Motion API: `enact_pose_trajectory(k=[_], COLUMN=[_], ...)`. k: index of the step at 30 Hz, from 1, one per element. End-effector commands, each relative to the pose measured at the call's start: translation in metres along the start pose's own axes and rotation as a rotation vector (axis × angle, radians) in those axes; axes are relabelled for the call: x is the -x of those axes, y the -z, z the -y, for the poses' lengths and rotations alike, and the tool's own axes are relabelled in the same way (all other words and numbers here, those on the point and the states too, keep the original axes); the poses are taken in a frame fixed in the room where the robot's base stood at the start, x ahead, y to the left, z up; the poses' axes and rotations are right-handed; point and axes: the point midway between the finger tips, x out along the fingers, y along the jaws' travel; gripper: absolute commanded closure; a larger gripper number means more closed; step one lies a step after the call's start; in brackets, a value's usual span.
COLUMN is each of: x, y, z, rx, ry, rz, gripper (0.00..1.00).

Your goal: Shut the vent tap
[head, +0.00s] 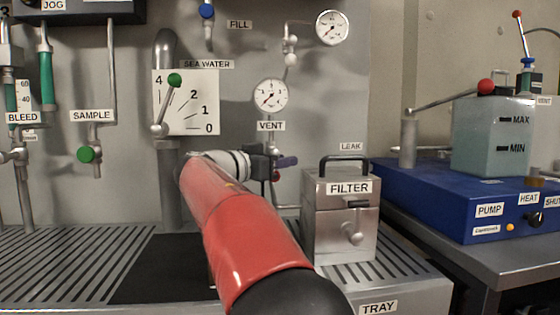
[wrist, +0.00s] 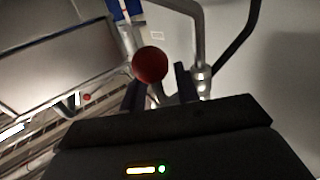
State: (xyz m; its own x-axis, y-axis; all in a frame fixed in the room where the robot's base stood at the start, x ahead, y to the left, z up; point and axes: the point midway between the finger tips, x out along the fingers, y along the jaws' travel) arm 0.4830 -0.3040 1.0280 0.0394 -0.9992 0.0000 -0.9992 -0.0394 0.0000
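The VENT label (head: 271,126) is on the wall panel under a round gauge. Below it, my gripper (head: 280,161) reaches in from the front and hides most of the vent tap. A small dark red knob (head: 276,175), seemingly the tap's, shows just below my fingers. In the wrist view a red ball knob (wrist: 150,64) is close to my two dark fingertips (wrist: 162,80), nearer the left one. The fingers are apart, with a gap between them. I cannot tell whether a finger touches the knob. A metal pipe fitting (wrist: 202,80) stands beside the right finger.
The FILTER box (head: 340,220) with its black handle stands right of my gripper on the slatted tray (head: 420,285). The sea water lever (head: 174,80) and its scale plate are to the left. A blue pump unit (head: 440,195) is at the right.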

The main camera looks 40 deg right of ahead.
Motion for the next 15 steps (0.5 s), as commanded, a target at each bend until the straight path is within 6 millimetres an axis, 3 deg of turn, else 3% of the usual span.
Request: enact_pose_trajectory(k=[2, 9, 15], x=[0.0001, 0.0003, 0.0006], y=[0.0000, 0.0006, 0.0026], z=[0.0000, -0.0001, -0.0002], rx=[0.000, 0.000, -0.002], ry=[0.000, 0.000, 0.002], rz=[0.000, -0.001, -0.004], gripper=[0.70, 1.00, 1.00])
